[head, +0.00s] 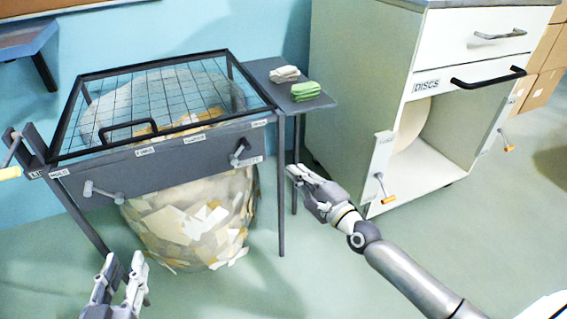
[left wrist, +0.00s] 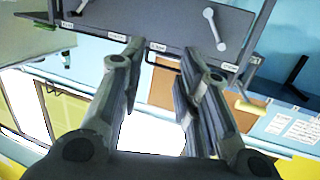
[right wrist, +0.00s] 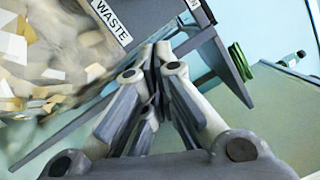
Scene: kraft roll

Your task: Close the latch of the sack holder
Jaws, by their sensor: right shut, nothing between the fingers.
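The sack holder is a grey frame (head: 170,165) with a black mesh lid (head: 165,95) lying over it. A bulging sack (head: 190,220) of paper scraps hangs beneath. On its front rail, a light grey lever (head: 103,192) at the left lies nearly level. A darker latch (head: 240,153) at the right end stands tilted. My left gripper (head: 127,262) is open and empty, below and in front of the left lever; a lever (left wrist: 215,28) shows past its fingers in the left wrist view. My right gripper (head: 295,172) is shut and empty, right of the frame near its right leg.
A yellow-gripped handle (head: 10,172) sticks out at the far left. The floor in front is clear.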

